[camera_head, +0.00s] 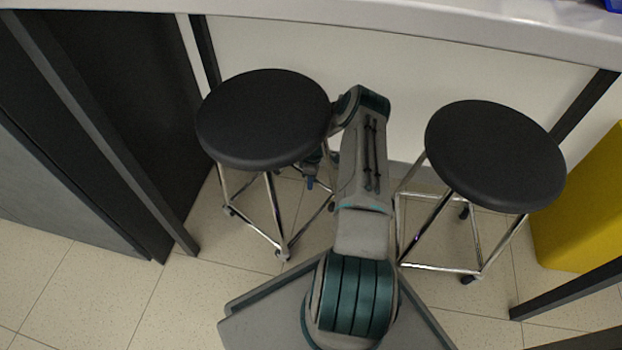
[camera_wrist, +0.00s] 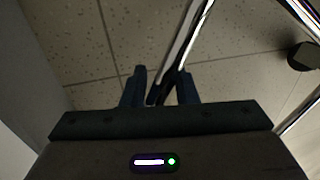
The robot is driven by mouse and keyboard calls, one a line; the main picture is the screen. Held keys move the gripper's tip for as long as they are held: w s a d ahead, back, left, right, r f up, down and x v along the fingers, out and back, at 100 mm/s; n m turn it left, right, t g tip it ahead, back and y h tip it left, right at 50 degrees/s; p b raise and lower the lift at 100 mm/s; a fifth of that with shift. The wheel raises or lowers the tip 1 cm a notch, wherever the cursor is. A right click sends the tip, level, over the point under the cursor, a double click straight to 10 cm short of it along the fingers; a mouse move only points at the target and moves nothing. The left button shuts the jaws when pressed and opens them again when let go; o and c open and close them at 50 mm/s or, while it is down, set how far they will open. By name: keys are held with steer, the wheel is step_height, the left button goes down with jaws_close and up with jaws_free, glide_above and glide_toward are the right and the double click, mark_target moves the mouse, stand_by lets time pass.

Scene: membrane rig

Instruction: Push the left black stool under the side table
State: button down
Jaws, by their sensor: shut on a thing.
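The left black stool (camera_head: 262,118) has a round black seat and chrome legs on casters. It stands at the front of the white side table (camera_head: 420,28), its seat near the tabletop's front edge in the picture. My arm reaches between the two stools, and my gripper (camera_head: 311,180) is low beside the left stool's legs, partly hidden by the seat. In the wrist view my gripper (camera_wrist: 160,92) is shut on a chrome stool leg (camera_wrist: 187,45), which runs up between the fingers. A black caster (camera_wrist: 303,56) shows at the right there.
A second black stool (camera_head: 495,155) stands to the right of my arm. A dark cabinet (camera_head: 110,120) is at the left, close to the left stool. A yellow bin (camera_head: 585,205) stands at the far right. Speckled tile floor (camera_head: 110,290) is clear at the front left.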

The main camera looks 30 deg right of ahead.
steer(key=shift+s, duration=0.1)
steer(key=c, duration=1.1)
jaws_free()
steer(key=shift+d, duration=0.2)
steer(key=shift+o, duration=0.2)
steer(key=shift+r, duration=0.1)
step_height(320, 180, up, 8)
steer(key=w+d+p, duration=0.1)
steer(key=p, duration=0.2)
steer(key=shift+f+p, duration=0.2)
steer(key=shift+p, duration=0.1)
